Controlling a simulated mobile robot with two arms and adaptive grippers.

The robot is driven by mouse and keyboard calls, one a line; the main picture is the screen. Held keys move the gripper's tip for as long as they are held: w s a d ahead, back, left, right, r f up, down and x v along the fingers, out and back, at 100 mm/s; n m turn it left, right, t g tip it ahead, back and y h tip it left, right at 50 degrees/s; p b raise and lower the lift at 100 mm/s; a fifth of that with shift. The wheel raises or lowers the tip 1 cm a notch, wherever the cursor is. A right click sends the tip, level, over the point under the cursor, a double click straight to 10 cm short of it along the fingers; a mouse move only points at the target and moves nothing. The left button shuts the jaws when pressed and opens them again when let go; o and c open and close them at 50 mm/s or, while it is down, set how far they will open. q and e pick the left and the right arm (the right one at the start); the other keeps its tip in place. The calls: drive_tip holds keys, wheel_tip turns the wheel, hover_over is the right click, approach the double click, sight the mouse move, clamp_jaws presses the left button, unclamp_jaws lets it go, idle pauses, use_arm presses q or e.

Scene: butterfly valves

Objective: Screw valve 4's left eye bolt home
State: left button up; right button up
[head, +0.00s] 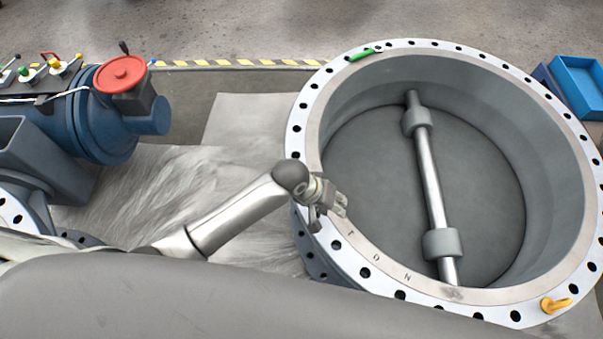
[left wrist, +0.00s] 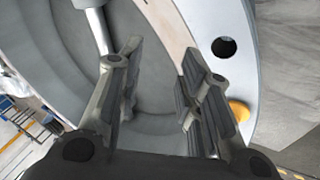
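The large grey valve (head: 480,210) lies with its round opening facing up, its white flange ringed with bolt holes. A yellow eye bolt (head: 556,304) sits on the flange at the lower right of the head view. My left gripper (head: 340,205) is over the flange's left side, far from that bolt. In the left wrist view its fingers (left wrist: 155,85) are spread and nothing shows held between them. An orange-yellow rounded piece (left wrist: 239,110) shows on the flange, partly hidden behind the right finger. I cannot tell whether it is the same bolt. My right gripper is not in view.
A green piece (head: 361,54) sits on the flange's far rim. A shaft (head: 430,175) crosses the valve opening. A blue valve with a red handwheel (head: 120,74) stands at the left, and a blue bin (head: 580,85) at the right. Bare floor lies beyond.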

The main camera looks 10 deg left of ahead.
use_arm(q)
drive_tip(key=w+a+r+n+y, duration=0.1)
drive_tip(key=w+a+r+n, duration=0.1)
drive_tip(key=w+a, duration=0.1)
drive_tip(key=w+a+r+n+g+y, duration=0.1)
drive_tip(key=w+a+r+n+y, duration=0.1)
drive_tip(key=w+a, duration=0.1)
drive_tip(key=w+a+r+n+g+y, duration=0.1)
drive_tip(key=w+a+r+n, duration=0.1)
drive_tip(key=a+r+n, duration=0.1)
drive_tip(key=shift+w+a+r+y+b, duration=0.1)
drive_tip(key=shift+w+a+y+b, duration=0.25)
drive_tip(key=shift+w+a+y, duration=0.05)
wheel_tip(320, 180, down, 11)
drive_tip(key=shift+r+b, duration=0.15)
drive_tip(key=shift+b, duration=0.5)
clamp_jaws()
